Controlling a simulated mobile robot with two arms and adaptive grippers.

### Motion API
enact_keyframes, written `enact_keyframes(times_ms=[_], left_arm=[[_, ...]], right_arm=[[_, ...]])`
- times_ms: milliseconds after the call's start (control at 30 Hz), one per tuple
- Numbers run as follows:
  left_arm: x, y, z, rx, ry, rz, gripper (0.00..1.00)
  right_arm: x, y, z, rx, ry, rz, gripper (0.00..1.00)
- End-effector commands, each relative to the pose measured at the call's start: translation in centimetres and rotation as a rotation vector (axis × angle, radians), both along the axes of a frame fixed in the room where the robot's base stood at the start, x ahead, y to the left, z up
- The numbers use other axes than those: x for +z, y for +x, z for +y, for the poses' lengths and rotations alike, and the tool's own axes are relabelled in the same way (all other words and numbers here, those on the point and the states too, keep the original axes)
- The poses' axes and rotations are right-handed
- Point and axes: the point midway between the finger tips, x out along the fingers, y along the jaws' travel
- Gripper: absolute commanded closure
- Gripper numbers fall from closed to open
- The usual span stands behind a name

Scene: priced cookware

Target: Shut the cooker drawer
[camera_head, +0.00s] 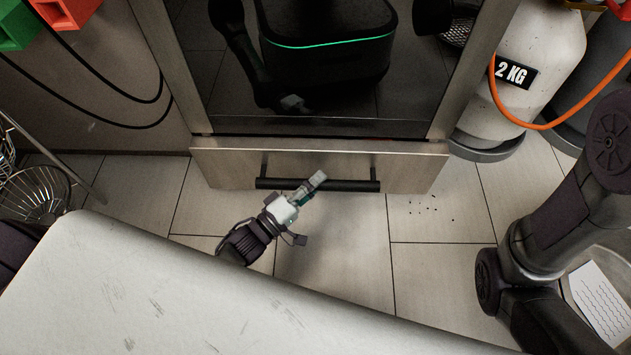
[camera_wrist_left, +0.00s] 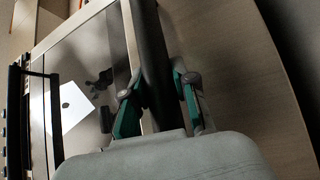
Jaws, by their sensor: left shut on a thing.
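The cooker drawer (camera_head: 408,174) is the pale wood-toned panel below the dark oven door in the head view. Its black bar handle (camera_head: 350,185) runs across the front on two short posts. My left gripper (camera_head: 308,190) is shut on the handle near its middle. In the left wrist view, the fingers of my left gripper (camera_wrist_left: 160,100) sit on either side of the dark handle bar (camera_wrist_left: 152,45). I cannot tell clearly how far the drawer stands out from the cooker. My right gripper is out of view.
The cooker's dark glass door (camera_head: 320,125) is above the drawer. A white gas cylinder (camera_head: 535,60) stands at the right and a wire basket (camera_head: 35,195) at the left. The tiled floor (camera_head: 350,250) before the drawer is clear except for small dark specks.

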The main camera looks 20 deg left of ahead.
Motion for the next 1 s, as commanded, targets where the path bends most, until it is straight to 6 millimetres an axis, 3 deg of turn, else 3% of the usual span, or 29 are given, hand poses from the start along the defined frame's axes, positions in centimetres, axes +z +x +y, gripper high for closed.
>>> enact_keyframes(times_ms=[233, 400, 433, 567, 867, 1000], left_arm=[[0.0, 3.5, 1.1, 0.002, 0.004, 0.000, 1.00], [-0.1, 3.3, 1.0, 0.001, 0.001, 0.002, 1.00], [-0.1, 3.3, 1.0, 0.001, 0.001, 0.002, 0.68], [-0.1, 3.3, 1.0, 0.001, 0.001, 0.002, 0.46], [-0.1, 3.2, 1.0, 0.000, 0.000, 0.001, 0.46], [-0.3, 2.2, 1.6, 0.001, 0.002, 0.002, 0.46]], right_arm=[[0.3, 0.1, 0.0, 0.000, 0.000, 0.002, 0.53], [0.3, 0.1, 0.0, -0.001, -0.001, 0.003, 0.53], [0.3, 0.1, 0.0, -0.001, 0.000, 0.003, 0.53], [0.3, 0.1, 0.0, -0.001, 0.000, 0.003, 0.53], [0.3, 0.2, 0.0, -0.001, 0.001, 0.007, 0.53], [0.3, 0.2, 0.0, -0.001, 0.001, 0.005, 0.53]])
